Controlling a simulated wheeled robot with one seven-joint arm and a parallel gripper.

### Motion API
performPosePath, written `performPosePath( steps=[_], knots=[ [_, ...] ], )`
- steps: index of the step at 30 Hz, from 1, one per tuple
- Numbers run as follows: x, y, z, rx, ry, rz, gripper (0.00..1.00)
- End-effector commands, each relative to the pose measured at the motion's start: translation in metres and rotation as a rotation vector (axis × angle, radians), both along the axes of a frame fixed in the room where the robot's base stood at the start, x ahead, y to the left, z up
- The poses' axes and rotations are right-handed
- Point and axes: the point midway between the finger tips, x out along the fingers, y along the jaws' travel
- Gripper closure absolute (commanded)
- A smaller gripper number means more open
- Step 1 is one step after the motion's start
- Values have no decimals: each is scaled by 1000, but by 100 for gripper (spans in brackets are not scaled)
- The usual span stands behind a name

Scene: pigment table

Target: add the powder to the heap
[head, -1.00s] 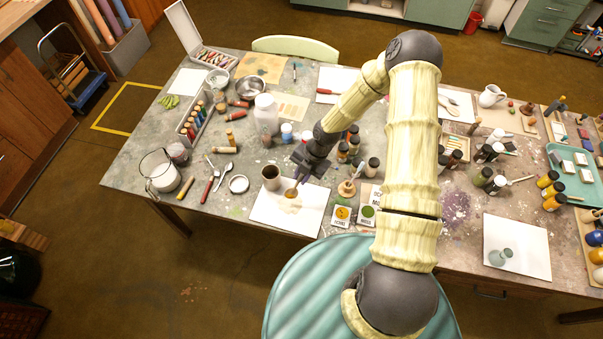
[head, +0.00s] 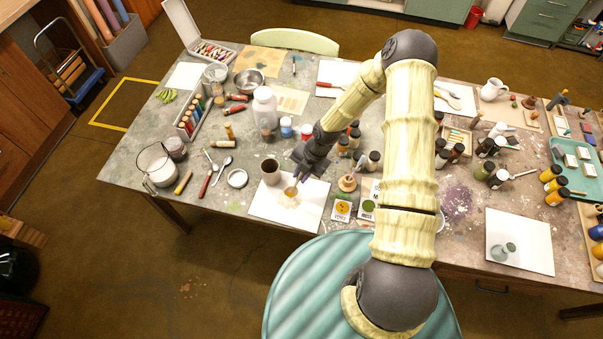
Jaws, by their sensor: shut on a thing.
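My gripper (head: 304,172) is at the far end of my arm, above the white sheet near the table's front edge. It is shut on a small spoon-like tool (head: 290,191), whose tan head points down and left. A small pale yellowish patch, seemingly the heap (head: 289,203), shows on the white sheet (head: 313,208) just below that head. I cannot tell whether the tool touches it or how much powder it holds. A dark-rimmed cup (head: 270,172) stands at the sheet's upper left, left of the tool.
Two labelled colour cards (head: 341,208) and a wooden stand (head: 348,183) are right of the sheet. A white bottle (head: 264,107) and several jars stand behind. Bare table lies between.

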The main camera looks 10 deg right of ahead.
Motion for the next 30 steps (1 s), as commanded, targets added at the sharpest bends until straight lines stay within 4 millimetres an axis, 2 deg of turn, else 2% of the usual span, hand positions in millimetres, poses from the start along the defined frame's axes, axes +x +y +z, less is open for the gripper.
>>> performPosePath(
  steps=[30],
  knots=[
    [0,0,-9,0,0,0,95]
  ],
)
